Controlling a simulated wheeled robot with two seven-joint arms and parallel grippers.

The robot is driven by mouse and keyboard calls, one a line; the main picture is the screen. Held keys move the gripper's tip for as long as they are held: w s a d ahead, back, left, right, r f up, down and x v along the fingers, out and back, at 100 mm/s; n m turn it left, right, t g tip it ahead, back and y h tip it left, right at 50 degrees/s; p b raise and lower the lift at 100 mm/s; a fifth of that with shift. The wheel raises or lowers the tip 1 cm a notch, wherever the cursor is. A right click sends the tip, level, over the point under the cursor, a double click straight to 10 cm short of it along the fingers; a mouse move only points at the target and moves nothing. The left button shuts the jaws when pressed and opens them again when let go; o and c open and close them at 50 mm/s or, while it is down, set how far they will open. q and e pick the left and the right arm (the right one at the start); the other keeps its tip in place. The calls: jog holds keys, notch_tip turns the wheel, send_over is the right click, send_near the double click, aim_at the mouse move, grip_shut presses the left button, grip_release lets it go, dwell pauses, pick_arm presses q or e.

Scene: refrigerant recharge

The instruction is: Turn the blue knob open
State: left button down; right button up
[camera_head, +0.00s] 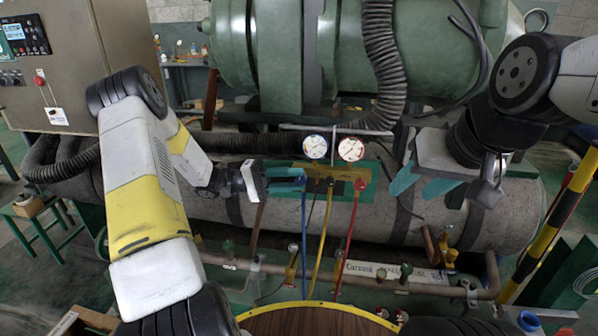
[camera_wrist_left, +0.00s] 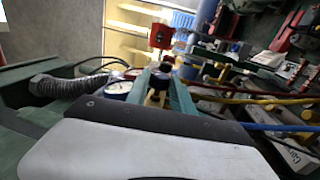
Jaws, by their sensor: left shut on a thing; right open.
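The gauge manifold (camera_head: 333,187) has a blue-rimmed gauge (camera_head: 315,147) and a red-rimmed gauge (camera_head: 351,149) above it. Blue, yellow and red hoses hang below it. My left gripper (camera_head: 303,180) is at the manifold's left end, its teal fingers pointing right. In the left wrist view its fingers (camera_wrist_left: 162,92) are closed around a small dark blue part, which looks like the blue knob (camera_wrist_left: 160,79). The knob is hidden by the fingers in the head view; its turn angle cannot be told. My right gripper (camera_head: 418,187) is open and empty, right of the manifold.
A large grey horizontal tank (camera_head: 270,205) lies behind the manifold. A ribbed black hose (camera_head: 384,60) hangs above it. Pipes with valves (camera_head: 290,265) run below, beside a white label plate (camera_head: 385,272). A round wooden top (camera_head: 315,322) is at the front. A yellow-black post (camera_head: 550,225) stands at right.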

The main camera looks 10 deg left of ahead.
pick_arm(q)
jog(key=shift+h, duration=0.4)
jog(key=c, duration=1.1)
grip_release()
jog(key=v, duration=0.7)
jog(key=shift+a, duration=0.4)
jog(key=shift+f, duration=0.1)
